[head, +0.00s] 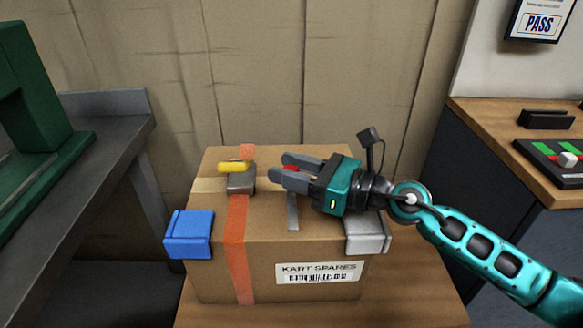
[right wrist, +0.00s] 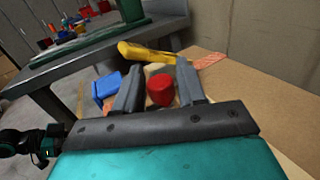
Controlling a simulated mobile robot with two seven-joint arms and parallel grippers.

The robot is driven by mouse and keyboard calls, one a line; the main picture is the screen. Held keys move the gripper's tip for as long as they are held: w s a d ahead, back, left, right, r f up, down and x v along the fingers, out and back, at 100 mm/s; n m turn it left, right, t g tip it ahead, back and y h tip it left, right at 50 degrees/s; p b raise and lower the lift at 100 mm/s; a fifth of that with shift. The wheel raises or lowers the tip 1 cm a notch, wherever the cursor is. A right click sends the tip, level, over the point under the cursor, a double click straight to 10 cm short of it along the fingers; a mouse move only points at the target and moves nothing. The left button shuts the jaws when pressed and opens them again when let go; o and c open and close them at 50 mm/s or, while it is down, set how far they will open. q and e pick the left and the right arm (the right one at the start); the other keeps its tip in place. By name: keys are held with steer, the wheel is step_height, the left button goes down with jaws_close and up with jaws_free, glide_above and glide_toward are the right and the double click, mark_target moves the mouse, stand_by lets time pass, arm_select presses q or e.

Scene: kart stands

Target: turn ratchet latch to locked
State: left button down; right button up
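The ratchet latch has a yellow handle (head: 233,166) on a grey body (head: 240,182), set on an orange strap (head: 238,250) over a cardboard box (head: 215,270). The handle lies roughly sideways, pointing left in the head view. In the right wrist view the yellow handle (right wrist: 150,52) lies just beyond the fingertips. My right gripper (head: 283,169) is open over the box top, to the right of the latch and apart from it. A red piece (right wrist: 160,90) shows between its fingers, with gaps on both sides; what it belongs to is hidden.
A blue corner piece (head: 188,234) and a grey one (head: 368,234) sit on the box's front corners. A metal bench (head: 100,125) stands left, a wood-topped cabinet (head: 490,120) right, and a wall behind.

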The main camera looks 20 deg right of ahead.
arm_select(q)
steer(key=shift+d, duration=0.1)
arm_select(e)
jaws_close()
